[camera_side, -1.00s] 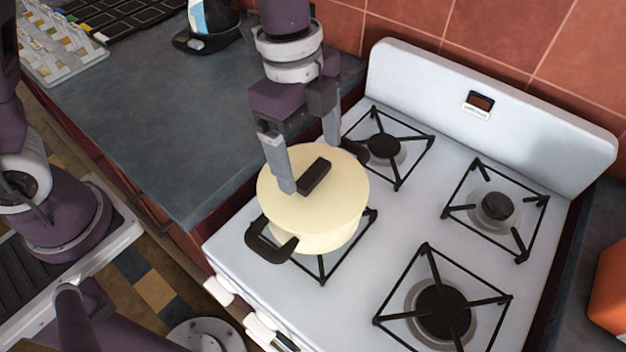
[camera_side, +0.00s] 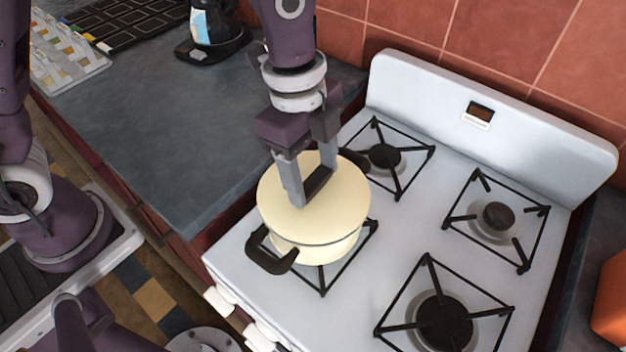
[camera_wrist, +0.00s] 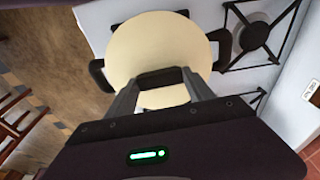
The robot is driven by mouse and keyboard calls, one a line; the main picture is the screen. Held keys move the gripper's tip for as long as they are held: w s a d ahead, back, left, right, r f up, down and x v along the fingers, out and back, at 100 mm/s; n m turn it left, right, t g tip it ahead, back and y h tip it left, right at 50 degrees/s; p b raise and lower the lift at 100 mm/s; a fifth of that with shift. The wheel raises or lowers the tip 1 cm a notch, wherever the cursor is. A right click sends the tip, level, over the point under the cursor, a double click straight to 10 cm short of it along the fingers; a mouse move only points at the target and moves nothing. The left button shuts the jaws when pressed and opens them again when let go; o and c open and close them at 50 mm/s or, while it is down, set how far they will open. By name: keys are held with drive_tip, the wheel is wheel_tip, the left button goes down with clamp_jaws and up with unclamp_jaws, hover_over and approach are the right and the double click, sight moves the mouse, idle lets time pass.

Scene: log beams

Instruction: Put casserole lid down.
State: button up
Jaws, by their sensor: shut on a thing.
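The casserole lid (camera_side: 345,207) is a round cream disc with a dark bar handle (camera_side: 319,186). My gripper (camera_side: 313,187) is shut on that handle from above, with one finger on each end of it. The cream casserole pot (camera_side: 318,251) stands on the front left burner, with two dark side handles. The lid lies over the pot's top, and a thin dark line shows between them at the front. I cannot tell whether it rests fully on the rim. In the wrist view the lid (camera_wrist: 155,45) lies between the pot's handles, beyond my gripper (camera_wrist: 160,82).
The white stove (camera_side: 400,245) has other burners, which are empty. Its raised back panel (camera_side: 490,110) stands at the back. A grey counter (camera_side: 180,130) lies to the left, mostly clear, with a coffee maker (camera_side: 212,30) at its back.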

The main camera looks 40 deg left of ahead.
sight(325, 171)
wheel_tip(325, 171, up, 8)
drive_tip(key=shift+r, duration=0.1)
drive_tip(key=w+f+n+t, duration=0.1)
drive_tip(key=w+f+n, duration=0.25)
drive_tip(key=w, duration=0.85)
drive_tip(key=w+f+n, duration=0.3)
drive_tip(key=w+n, duration=0.2)
drive_tip(key=w, duration=0.6)
drive_tip(key=shift+y, duration=0.3)
drive_tip(key=f, duration=0.6)
drive_tip(key=d+f, duration=0.1)
drive_tip(key=f, duration=0.2)
drive_tip(key=shift+w+f, duration=0.1)
drive_tip(key=shift+f, duration=0.15)
drive_tip(key=shift+f, duration=0.1)
drive_tip(key=o, duration=1.3)
drive_tip(key=shift+o, duration=0.2)
wheel_tip(325, 171, up, 12)
drive_tip(key=s+a, duration=0.1)
drive_tip(key=shift+a, duration=0.15)
